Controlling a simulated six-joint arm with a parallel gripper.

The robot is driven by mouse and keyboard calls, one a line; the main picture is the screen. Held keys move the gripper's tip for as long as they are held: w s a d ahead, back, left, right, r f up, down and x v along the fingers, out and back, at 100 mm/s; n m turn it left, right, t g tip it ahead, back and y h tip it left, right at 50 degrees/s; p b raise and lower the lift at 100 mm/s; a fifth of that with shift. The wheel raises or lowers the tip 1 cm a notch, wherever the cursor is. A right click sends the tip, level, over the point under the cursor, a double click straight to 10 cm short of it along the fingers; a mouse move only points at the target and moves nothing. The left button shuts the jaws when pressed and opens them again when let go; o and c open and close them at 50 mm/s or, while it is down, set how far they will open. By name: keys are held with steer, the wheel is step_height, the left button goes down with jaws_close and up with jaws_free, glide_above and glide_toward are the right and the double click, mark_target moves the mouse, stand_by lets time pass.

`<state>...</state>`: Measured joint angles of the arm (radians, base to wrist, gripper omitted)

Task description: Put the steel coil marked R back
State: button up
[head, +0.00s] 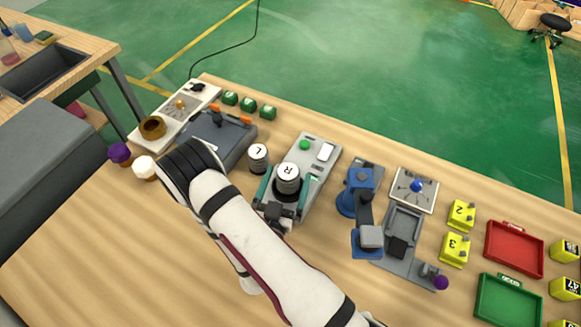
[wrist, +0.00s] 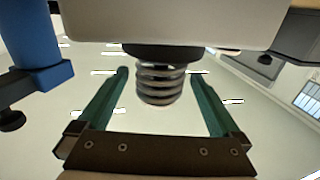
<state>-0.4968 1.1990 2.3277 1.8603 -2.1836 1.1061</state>
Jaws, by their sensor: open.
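The steel coil marked R (head: 288,183) has a white cap with a dark R and grey ringed sides. It stands on a dark round mount at the front of a long grey device (head: 314,147). In the wrist view the ringed coil (wrist: 160,82) shows against its dark mount (wrist: 160,52). My gripper (head: 285,188) is open, with one teal finger on each side of coil R. The wrist view shows my gripper (wrist: 158,72) with a clear gap between each finger and the coil. The coil's lower end is partly hidden in the head view.
A coil marked L (head: 258,157) stands just left of the device. A blue jointed stand (head: 363,195) is close on the right. Left are a dark grey scale-like unit (head: 213,137), a brown ring (head: 152,127) and green blocks (head: 248,104). Red (head: 514,248) and green (head: 508,303) trays lie right.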

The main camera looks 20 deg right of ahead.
mark_target(284, 186)
steer(key=v, duration=0.4)
steer(key=shift+a, duration=0.1)
step_height(284, 186, up, 8)
steer(key=shift+w+r, duration=0.1)
steer(key=shift+d, duration=0.2)
